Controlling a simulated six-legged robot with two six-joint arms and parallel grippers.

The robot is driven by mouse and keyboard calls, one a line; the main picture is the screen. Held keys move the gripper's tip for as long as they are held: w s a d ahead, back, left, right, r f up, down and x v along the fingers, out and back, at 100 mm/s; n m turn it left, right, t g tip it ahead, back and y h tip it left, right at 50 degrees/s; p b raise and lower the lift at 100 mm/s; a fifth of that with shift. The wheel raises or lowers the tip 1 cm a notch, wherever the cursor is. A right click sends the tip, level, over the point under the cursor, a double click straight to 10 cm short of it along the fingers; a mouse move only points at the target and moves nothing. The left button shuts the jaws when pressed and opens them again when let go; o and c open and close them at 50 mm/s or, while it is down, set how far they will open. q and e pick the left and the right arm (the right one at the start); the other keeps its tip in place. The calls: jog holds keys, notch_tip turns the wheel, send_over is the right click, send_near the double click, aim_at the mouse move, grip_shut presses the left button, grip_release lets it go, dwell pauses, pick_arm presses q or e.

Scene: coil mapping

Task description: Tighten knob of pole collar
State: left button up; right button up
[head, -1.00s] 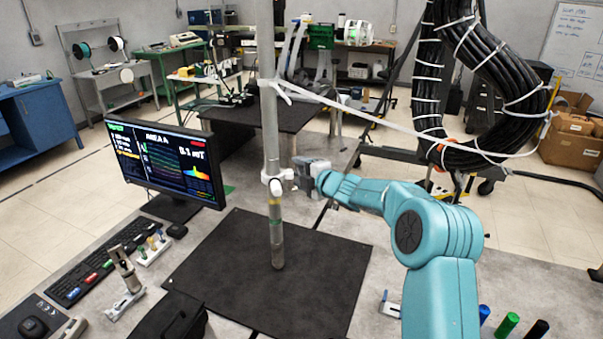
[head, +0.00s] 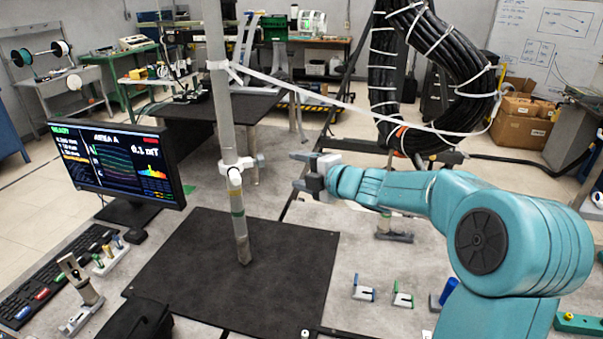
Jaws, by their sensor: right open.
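A tall grey pole (head: 216,95) stands over the black mat, with colored bands near its lower end. A white collar (head: 236,165) sits around the pole, with a white knob-like part (head: 257,160) sticking out on its right side. My right gripper (head: 298,170) is open and empty, to the right of the collar and apart from it, its fingers pointing left toward it. My left gripper is not in view.
A monitor (head: 115,165) and keyboard (head: 65,270) stand left of the black mat (head: 280,250). A thick black cable coil (head: 445,60) hangs at the back right, and a pale strap (head: 330,97) runs from the pole to it. Small holders (head: 363,288) stand at right front.

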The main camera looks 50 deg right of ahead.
aim_at(263, 160)
jog(key=x, duration=1.5)
jog(key=shift+w+d, duration=0.15)
jog(key=shift+d, duration=0.05)
jog(key=shift+w+f+h, duration=0.3)
jog(key=shift+w, duration=0.25)
